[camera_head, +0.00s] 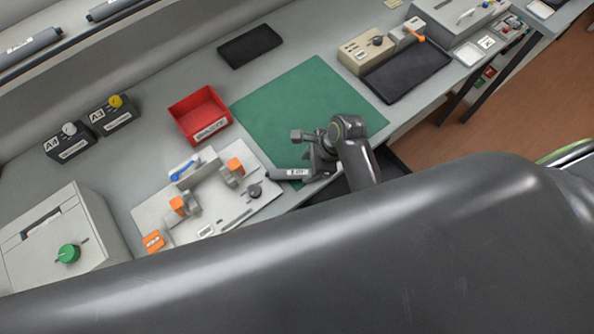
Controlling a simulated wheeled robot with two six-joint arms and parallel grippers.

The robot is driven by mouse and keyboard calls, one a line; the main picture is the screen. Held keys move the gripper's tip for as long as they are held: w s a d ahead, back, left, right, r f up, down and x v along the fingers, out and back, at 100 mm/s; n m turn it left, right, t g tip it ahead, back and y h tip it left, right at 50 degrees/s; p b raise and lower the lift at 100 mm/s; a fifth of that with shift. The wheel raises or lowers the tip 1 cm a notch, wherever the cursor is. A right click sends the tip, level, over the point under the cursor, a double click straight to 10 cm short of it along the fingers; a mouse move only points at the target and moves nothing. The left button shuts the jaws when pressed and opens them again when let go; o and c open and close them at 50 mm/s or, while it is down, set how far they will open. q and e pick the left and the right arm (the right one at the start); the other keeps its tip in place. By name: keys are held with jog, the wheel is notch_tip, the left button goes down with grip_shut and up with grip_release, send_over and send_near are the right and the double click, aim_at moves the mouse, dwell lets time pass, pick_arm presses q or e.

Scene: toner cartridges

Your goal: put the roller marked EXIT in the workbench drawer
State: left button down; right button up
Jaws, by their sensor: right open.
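A dark grey roller (276,174) with a white label lies at the front edge of the green mat (300,95). The label seems to read EXIT, but the print is tiny. My right gripper (312,150) is open, just above the roller's right end in the picture. It hides that end, and I cannot tell whether it touches the roller. A dark area (394,163) shows below the bench's front edge beside my right arm. It may be the workbench drawer, but my arm hides most of it. My left gripper is not in view.
A red bin (200,115) and a pale fixture plate (150,217) with orange clamps stand left of the mat. A black tray (408,70) lies at right. Grey rollers (30,46) rest on the rear shelf. My large dark arm link covers the foreground.

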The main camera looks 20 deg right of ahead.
aim_at(300, 171)
jog(key=shift+p+x, duration=0.6)
jog(key=shift+x, duration=2)
jog(key=shift+w, duration=0.2)
jog(key=shift+c, duration=0.4)
jog(key=c, duration=1)
grip_shut()
jog(key=shift+r, duration=0.1)
